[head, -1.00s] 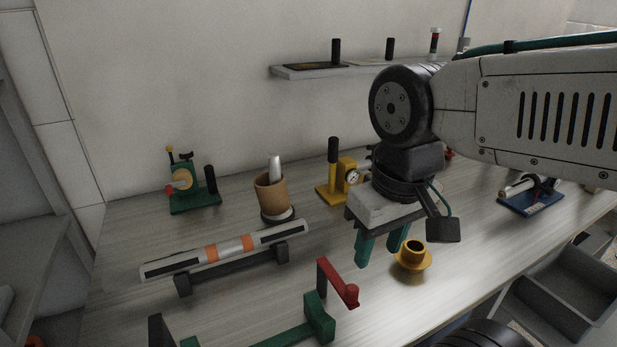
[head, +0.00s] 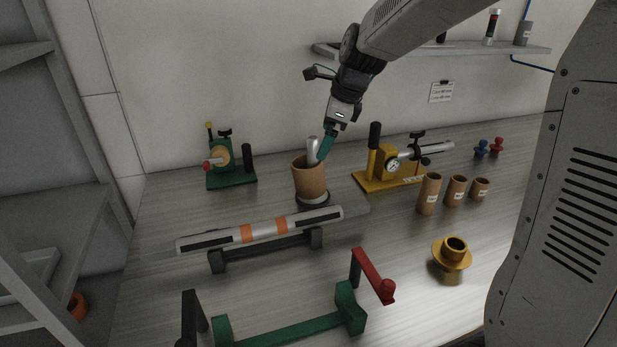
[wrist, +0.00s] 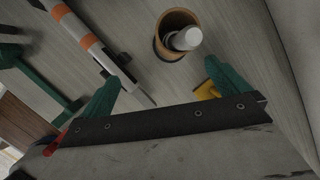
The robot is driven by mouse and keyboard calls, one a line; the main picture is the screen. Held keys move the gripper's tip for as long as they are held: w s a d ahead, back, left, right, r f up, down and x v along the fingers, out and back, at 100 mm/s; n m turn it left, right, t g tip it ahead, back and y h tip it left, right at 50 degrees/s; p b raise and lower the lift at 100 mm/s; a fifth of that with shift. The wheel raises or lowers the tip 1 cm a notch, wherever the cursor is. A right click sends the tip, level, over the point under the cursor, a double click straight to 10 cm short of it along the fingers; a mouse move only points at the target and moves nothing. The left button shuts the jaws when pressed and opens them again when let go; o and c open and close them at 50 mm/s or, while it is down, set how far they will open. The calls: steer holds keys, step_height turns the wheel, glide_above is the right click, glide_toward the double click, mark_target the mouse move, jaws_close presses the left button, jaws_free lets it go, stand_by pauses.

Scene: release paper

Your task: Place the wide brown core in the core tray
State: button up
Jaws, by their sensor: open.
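The wide brown core (head: 308,182) stands upright on a dark round base (head: 313,201) around a silver post (head: 312,146). In the wrist view the core (wrist: 163,48) is seen from above, with the post (wrist: 186,38) inside it. My gripper (head: 322,152) is open, at the core's upper right rim in the head view; contact cannot be told. In the wrist view its green fingers are spread, with the core ahead of the gap between the fingertips (wrist: 166,72). I cannot pick out the core tray in the current views.
A striped bar (head: 262,230) on a stand lies in front of the core. A yellow device (head: 390,168) and narrower brown cores (head: 455,190) stand to the right. A green device (head: 230,172) is at left, a red-handled green frame (head: 290,333) in front, a yellow flanged ring (head: 453,254) at front right.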

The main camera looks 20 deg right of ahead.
mark_target(311, 155)
steer(key=w+m, duration=0.1)
steer(key=w+f+m, duration=0.1)
steer(key=w, duration=0.1)
steer(key=w+f+m, duration=0.1)
steer(key=shift+w+d+f, duration=0.2)
steer(key=shift+w+f, duration=0.2)
steer(key=shift+f, duration=0.1)
steer(key=x, duration=0.7)
steer(key=shift+a, duration=0.2)
steer(key=c, duration=1.5)
steer(key=shift+r, duration=0.15)
